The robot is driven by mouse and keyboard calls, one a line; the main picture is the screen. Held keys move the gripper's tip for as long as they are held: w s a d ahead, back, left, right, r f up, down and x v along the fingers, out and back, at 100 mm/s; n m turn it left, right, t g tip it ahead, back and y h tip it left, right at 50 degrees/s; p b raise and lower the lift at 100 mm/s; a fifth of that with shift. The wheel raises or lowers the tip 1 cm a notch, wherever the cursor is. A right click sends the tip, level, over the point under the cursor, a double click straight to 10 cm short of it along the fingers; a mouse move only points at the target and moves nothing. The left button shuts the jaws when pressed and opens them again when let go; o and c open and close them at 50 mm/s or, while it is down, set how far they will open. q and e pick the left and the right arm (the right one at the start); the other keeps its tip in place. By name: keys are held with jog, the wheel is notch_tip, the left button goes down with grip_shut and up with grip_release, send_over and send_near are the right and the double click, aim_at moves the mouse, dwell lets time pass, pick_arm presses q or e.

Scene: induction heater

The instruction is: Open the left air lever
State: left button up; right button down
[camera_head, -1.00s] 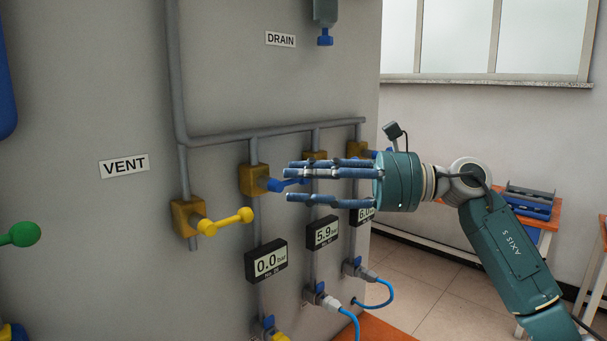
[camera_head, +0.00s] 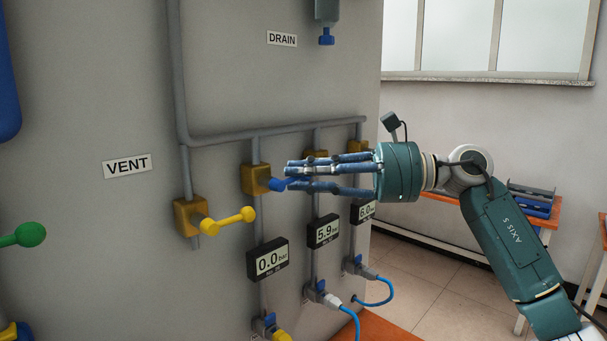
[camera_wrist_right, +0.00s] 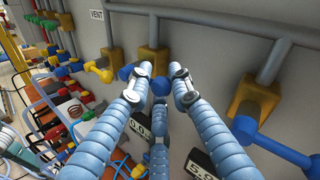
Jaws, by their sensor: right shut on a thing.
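The left air lever (camera_head: 279,184) is a blue handle on a brass-yellow valve block (camera_head: 254,178), above a gauge (camera_head: 268,260) reading 0.0 bar. My right gripper (camera_head: 290,175) comes in from the right, its fingers closed around the blue handle. In the right wrist view, the lever's blue knob (camera_wrist_right: 160,87) lies between the fingertips of the gripper (camera_wrist_right: 162,74), in front of its valve block (camera_wrist_right: 151,60). Fingers hide part of the handle. My left gripper is out of view.
A yellow vent lever (camera_head: 229,221) sticks out just left of the held lever. Two more valves stand behind and right of my fingers, above gauges reading 5.9 (camera_head: 323,231) and 6.0 (camera_head: 363,210). Blue hoses (camera_head: 376,295) hang below. Open floor lies right of the cabinet.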

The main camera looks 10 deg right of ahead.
jog(key=shift+r+n+h+p, duration=0.55)
jog(key=shift+n+h+p, duration=0.15)
jog(key=shift+n+h, duration=0.15)
jog(key=shift+s+a+r+n+h+p, duration=0.15)
jog(key=shift+a+r+n+h+p, duration=0.15)
jog(key=shift+r+n+h+p, duration=0.55)
jog(key=n+h+p, duration=0.1)
jog(key=s+a+r+n+h+p, duration=0.1)
jog(key=h, duration=0.1)
jog(key=shift+a+r+t, duration=0.15)
jog(key=shift+r+t, duration=0.05)
jog(key=shift+t, duration=0.2)
jog(key=shift+s+a+r+n+t+h+p, duration=0.25)
jog(key=shift+a+n+t+h+p, duration=0.1)
jog(key=shift+n+h, duration=0.25)
jog(key=shift+s+a+r+n+t+h+p, duration=0.2)
jog(key=shift+a+n+t+h+p, duration=0.1)
jog(key=shift+n+h, duration=0.25)
jog(key=shift+s+a+r+n+t+h, duration=0.2)
jog(key=shift+a+n+t+h, duration=0.2)
jog(key=shift+h, duration=0.2)
jog(key=shift+s+a+r+n+t+h, duration=0.1)
jog(key=shift+s+a+n+t+h, duration=0.2)
jog(key=shift+n+h, duration=0.2)
jog(key=shift+w, duration=0.1)
jog(key=c, duration=1.6)
grip_release()
jog(key=shift+o, duration=0.2)
jog(key=shift+f, duration=0.1)
